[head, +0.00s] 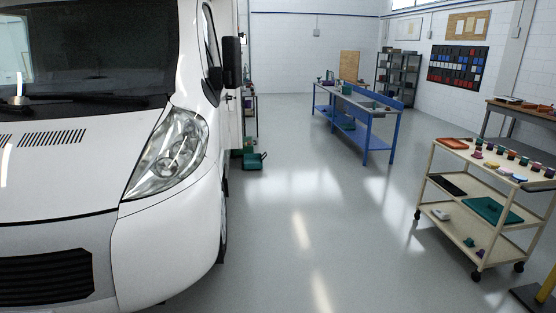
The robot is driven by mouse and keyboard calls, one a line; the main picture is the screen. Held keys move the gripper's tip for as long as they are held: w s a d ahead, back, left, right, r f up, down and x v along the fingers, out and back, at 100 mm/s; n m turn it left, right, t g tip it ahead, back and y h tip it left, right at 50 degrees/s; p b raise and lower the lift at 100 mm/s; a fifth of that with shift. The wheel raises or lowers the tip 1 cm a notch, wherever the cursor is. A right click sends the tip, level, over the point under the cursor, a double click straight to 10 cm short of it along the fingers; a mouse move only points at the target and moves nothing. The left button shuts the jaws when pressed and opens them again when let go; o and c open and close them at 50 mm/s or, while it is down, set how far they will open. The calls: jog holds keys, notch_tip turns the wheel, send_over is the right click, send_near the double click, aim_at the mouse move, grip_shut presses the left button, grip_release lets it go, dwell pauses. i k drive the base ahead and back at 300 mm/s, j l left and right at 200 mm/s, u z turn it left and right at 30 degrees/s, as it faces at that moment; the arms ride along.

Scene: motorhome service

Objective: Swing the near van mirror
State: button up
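The near van mirror (232,62) is a black, upright mirror housing. It stands out from the right side of the white van (165,240), beside the front door window. Only one side mirror of the van shows. The van's front fills the left of the head view, with its headlight (170,152) nearer to me than the mirror. The mirror is some distance ahead, past the van's front corner. My gripper and arm are not in view. Nothing is seen touching the mirror.
Clear grey floor (300,235) runs along the van's right side. A cream cart (455,192) with wheels and loaded shelves stands at the right. A blue workbench (368,125) stands farther back. A green toolbox (253,161) sits on the floor beside the van.

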aim_at(231, 45)
jog(key=i, duration=0.9)
jog(key=i+l+u, duration=0.1)
jog(key=i, duration=0.85)
jog(key=i+u, duration=0.2)
jog(key=i, duration=1.6)
jog(key=i+z, duration=0.2)
jog(key=i, duration=0.65)
jog(key=i+j+z, duration=0.1)
jog(key=i+z, duration=0.15)
jog(key=i, duration=0.65)
jog(key=i+l+u, duration=0.1)
jog(key=i+u, duration=0.3)
jog(key=i+l+u, duration=0.2)
jog(key=i+u, duration=0.2)
jog(key=i+l+u, duration=0.55)
jog(key=u, duration=0.4)
jog(key=i+l+u, duration=0.25)
jog(key=u, duration=0.25)
jog(key=i+l+u, duration=0.15)
jog(key=u, duration=0.35)
jog(key=l+u, duration=0.35)
jog(key=u, duration=0.15)
jog(key=i+l+u, duration=0.15)
jog(key=l+u, duration=0.55)
jog(key=l, duration=0.2)
jog(key=i, duration=0.05)
